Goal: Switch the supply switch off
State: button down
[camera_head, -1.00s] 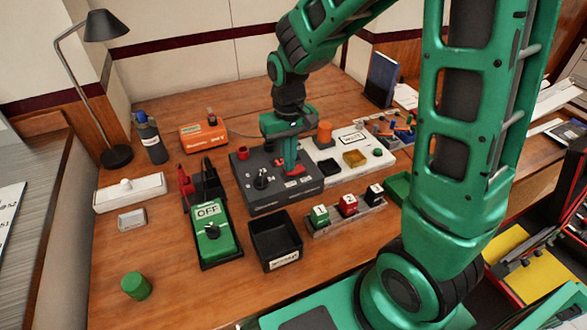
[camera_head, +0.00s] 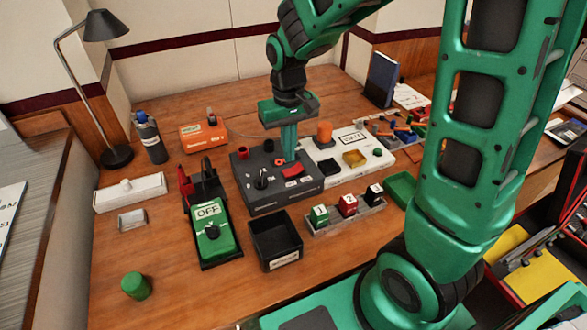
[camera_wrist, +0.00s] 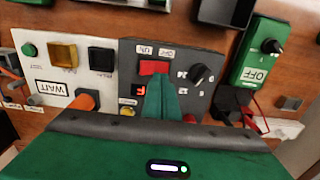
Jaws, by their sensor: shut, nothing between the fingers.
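The supply switch appears to be the red rocker (camera_head: 293,171) on top of the dark grey box (camera_head: 270,203). In the wrist view the red rocker (camera_wrist: 153,67) sits below two small white labels, too small to read surely. Which way it is tilted I cannot tell. My gripper (camera_head: 289,158) is shut and empty, pointing down just behind the rocker in the head view. In the wrist view my gripper (camera_wrist: 161,80) has its fingertips over the rocker's lower edge, hiding part of the panel. Whether they touch it is unclear.
A black knob (camera_head: 261,180) is left of the rocker on the same box. A white panel (camera_head: 340,175) with buttons stands at right. A green OFF-labelled device (camera_head: 212,240), a black tray (camera_head: 275,243) and a block row (camera_head: 346,215) stand in front.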

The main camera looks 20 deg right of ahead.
aim_at(289, 172)
jog(key=shift+r, duration=1.65)
jog(key=s+d+r+m, duration=0.1)
jog(key=s+d+m, duration=0.2)
jog(key=s+d, duration=0.5)
jog(key=s+d+r+m, duration=0.2)
jog(key=s+d, duration=0.7)
jog(key=s, duration=0.6)
jog(key=shift+s+d+m, duration=0.25)
jog(key=shift+m, duration=0.45)
